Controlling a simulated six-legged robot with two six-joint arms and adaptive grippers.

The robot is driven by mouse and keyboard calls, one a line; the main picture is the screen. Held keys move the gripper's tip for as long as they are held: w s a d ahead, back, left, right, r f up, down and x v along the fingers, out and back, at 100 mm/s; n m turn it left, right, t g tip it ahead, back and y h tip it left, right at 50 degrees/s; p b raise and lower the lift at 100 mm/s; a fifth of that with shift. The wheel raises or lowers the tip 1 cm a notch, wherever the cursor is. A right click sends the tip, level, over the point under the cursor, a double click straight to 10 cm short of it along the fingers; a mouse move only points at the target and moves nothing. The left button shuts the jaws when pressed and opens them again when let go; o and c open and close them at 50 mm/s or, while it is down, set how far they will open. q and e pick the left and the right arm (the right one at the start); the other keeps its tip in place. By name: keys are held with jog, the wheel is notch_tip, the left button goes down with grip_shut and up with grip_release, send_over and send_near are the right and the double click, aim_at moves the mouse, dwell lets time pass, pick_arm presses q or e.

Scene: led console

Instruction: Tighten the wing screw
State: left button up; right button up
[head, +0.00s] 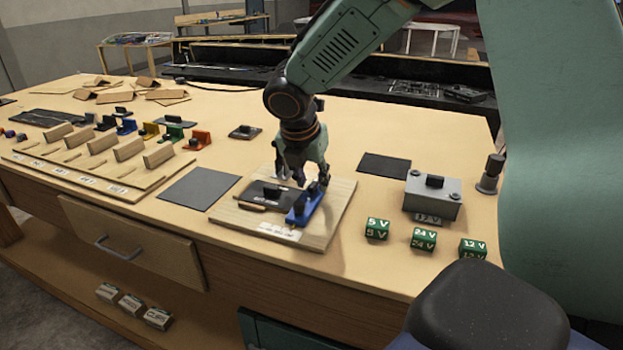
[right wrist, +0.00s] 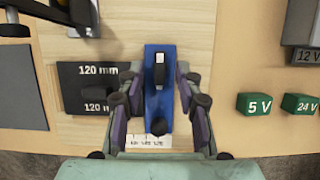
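A blue block (head: 304,206) with black fittings lies on a light wooden board (head: 336,215) next to a black plate (head: 262,195). In the right wrist view the blue block (right wrist: 151,100) carries an upright black wing-shaped piece (right wrist: 159,72), which looks like the wing screw, and a round black knob (right wrist: 158,127) nearer my wrist. My right gripper (head: 301,178) is above the board, pointing down. In the right wrist view its fingers (right wrist: 160,78) are apart, one on each side of the blue block. Whether they touch it I cannot tell. My left gripper is in neither view.
A grey box (head: 433,197) marked 12 V and green voltage blocks (head: 377,228) stand right of the board. A dark flat mat (head: 199,188) lies left of it. Wooden racks with coloured parts (head: 128,150) stand farther left. A black mat (head: 384,165) lies behind.

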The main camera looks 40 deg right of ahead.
jog(key=shift+d, duration=0.15)
jog(key=shift+c, duration=1.3)
grip_shut()
